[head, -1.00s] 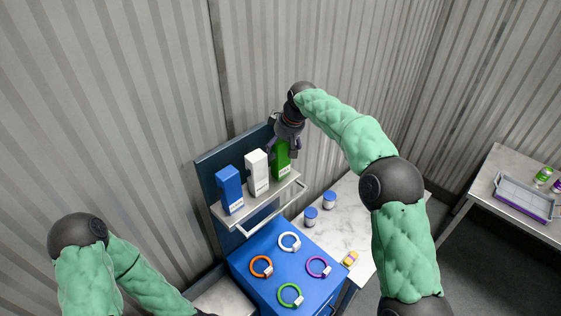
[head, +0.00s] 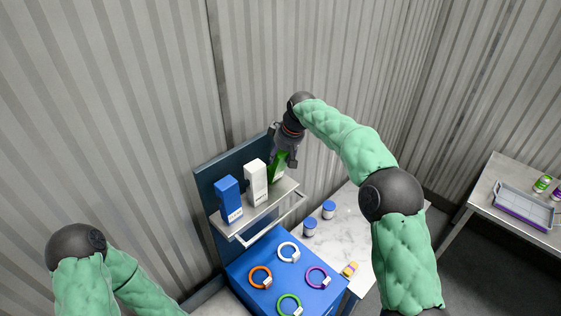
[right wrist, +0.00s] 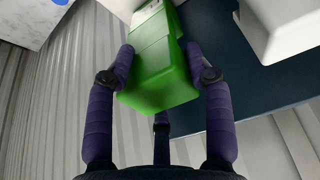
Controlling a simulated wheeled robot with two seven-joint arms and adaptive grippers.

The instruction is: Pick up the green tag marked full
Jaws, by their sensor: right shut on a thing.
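The green tag (head: 277,168) is a tall green block with a white label. It is in my right gripper (head: 285,157), above the right end of the shelf, and looks tilted. In the right wrist view the green tag (right wrist: 157,68) sits between the fingers of the right gripper (right wrist: 165,70), which are shut on its sides. Its label shows only in part and its text cannot be read. The left arm's elbow shows at the lower left of the head view, but the left gripper is out of view.
A white block (head: 256,183) and a blue block (head: 229,198) stand on the shelf (head: 285,190), which has a rail in front. Below, the blue cabinet top (head: 262,258) holds several coloured rings. Two blue-lidded jars (head: 329,209) stand on the marble counter (head: 347,225). A tray (head: 525,208) is far right.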

